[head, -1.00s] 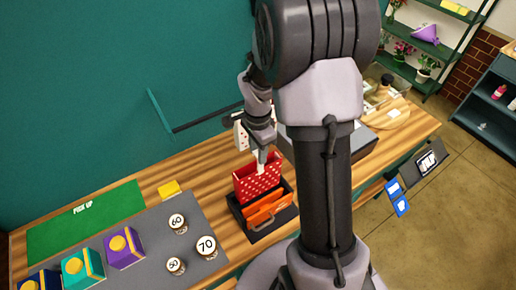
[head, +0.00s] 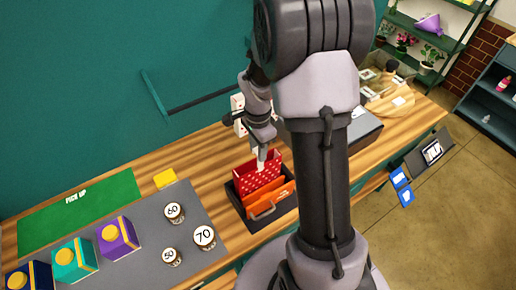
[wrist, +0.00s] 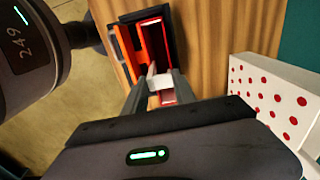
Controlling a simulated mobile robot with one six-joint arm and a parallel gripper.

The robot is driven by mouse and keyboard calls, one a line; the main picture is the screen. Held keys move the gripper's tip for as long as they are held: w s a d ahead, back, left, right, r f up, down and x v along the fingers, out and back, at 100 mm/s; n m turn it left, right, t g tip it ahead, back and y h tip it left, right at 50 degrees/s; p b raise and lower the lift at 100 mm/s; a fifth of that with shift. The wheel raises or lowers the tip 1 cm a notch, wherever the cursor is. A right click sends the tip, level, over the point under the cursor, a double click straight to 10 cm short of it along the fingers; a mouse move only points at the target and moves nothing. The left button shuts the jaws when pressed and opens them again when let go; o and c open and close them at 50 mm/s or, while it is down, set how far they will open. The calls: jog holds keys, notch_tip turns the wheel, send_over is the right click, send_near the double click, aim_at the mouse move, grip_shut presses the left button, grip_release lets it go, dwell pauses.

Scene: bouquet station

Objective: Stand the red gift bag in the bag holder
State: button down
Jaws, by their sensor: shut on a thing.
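The red gift bag (head: 257,174) with white dots is upright, its lower part inside the dark bag holder (head: 246,212). It sits in the rear part of the holder, behind an orange bag (head: 268,198). My gripper (head: 262,158) is shut on the top of the red bag. In the wrist view, the fingers (wrist: 160,86) close on a pale piece at the red bag's (wrist: 152,27) top edge, and the holder (wrist: 176,38) shows around it. The bag's base is hidden by the holder walls.
A white box with red dots (wrist: 265,95) stands close beside the gripper. A grey mat (head: 150,237) with weights marked 50, 60 and 70 and several coloured boxes lies to the left. A green pick-up mat (head: 70,217) is behind it.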

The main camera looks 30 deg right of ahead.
jog(key=c, duration=0.9)
grip_release()
jog(key=shift+r, duration=0.1)
notch_tip(320, 180, up, 17)
jog(key=shift+r+p, duration=0.15)
jog(key=shift+p, duration=0.75)
